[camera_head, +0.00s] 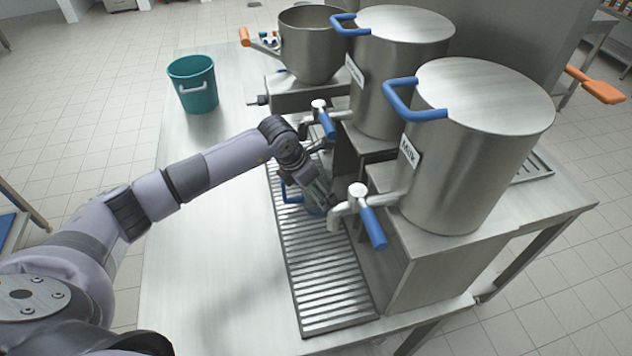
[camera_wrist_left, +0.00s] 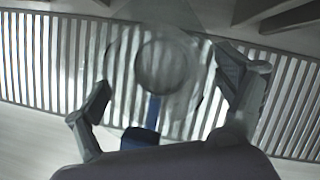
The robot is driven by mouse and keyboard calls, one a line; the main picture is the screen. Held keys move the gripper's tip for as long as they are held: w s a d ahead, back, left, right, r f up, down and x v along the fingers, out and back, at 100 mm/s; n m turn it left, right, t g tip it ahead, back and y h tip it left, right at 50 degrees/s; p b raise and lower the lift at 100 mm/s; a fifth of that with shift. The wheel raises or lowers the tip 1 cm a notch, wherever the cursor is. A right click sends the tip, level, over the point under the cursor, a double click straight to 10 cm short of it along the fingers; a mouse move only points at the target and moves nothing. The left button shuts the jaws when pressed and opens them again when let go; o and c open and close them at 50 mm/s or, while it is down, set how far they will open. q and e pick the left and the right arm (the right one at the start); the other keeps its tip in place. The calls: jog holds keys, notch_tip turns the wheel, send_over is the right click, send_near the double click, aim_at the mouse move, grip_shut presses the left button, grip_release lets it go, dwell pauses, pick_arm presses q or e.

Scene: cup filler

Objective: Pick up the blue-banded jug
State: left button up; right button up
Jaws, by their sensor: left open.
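The jug is clear, with a blue handle (camera_head: 291,194), and it stands on the slatted drip grate (camera_head: 322,272). My left arm and gripper hide most of it in the head view. In the left wrist view the clear jug (camera_wrist_left: 165,66) is seen through its glassy walls, with the blue handle (camera_wrist_left: 142,138) towards the wrist. My left gripper (camera_head: 317,190) is at the jug. Its fingers are apart on either side of the jug in the left wrist view (camera_wrist_left: 168,92). Whether they touch it cannot be told. My right gripper is not in view.
A steel Milk tank (camera_head: 470,150) and a second tank (camera_head: 400,75) stand on the right, with blue-handled taps (camera_head: 372,226) over the grate. A steel pot (camera_head: 308,48) is at the back. A teal bucket (camera_head: 193,84) stands at the far left. The table's left side is clear.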

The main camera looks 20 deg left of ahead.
pick_arm(q)
jog(key=shift+w+f, duration=0.1)
jog(key=shift+f, duration=0.2)
jog(key=c, duration=1.1)
jog(key=shift+a+r, duration=0.1)
